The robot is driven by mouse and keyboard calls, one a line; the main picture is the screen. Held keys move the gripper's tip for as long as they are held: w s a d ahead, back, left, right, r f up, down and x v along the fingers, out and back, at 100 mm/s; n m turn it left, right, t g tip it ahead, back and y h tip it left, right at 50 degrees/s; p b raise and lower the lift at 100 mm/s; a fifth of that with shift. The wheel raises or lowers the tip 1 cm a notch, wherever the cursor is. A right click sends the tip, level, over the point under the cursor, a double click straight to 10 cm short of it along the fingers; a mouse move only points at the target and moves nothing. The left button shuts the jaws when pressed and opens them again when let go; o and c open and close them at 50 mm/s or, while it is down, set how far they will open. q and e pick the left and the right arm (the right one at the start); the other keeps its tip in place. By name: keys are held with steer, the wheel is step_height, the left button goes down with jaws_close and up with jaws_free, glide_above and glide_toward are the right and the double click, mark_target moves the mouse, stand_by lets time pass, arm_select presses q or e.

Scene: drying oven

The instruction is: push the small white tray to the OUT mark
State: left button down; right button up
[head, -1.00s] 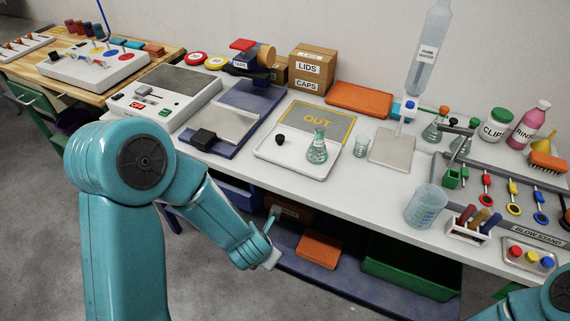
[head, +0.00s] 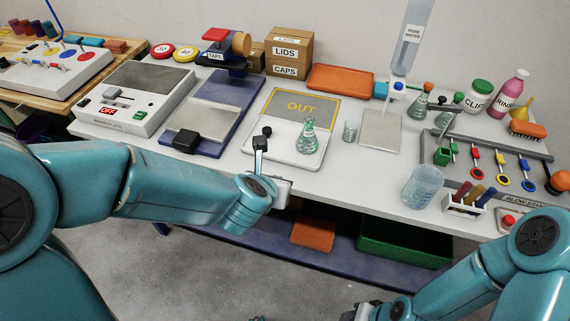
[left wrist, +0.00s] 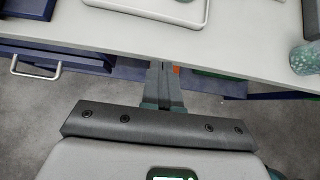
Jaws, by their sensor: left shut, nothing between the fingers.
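Whether the tray overlaps the mark is hard to tell. My right gripper (head: 360,312) is low at the bottom, fingers unclear.
A blue base with a black block (head: 186,139) is left of the tray. A beaker (head: 351,130) and a grey plate (head: 380,131) stand to the right. An orange tray (head: 340,78) is behind. The bench's front edge and a lower shelf (head: 340,260) are near my left arm.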

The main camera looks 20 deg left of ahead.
mark_target(290, 164)
arm_select(q)
steer(key=b+x, duration=0.1)
steer(key=x, duration=0.6)
steer(key=shift+w+f, duration=0.15)
steer(key=shift+f, duration=0.2)
steer(key=w+p, duration=0.2)
steer(key=w, duration=0.2)
steer(key=shift+w, duration=0.2)
arm_select(e)
steer(key=shift+s+d+r, duration=0.1)
steer(key=shift+d+r, duration=0.1)
steer(key=shift+r, duration=0.15)
arm_select(q)
steer(key=shift+d, duration=0.1)
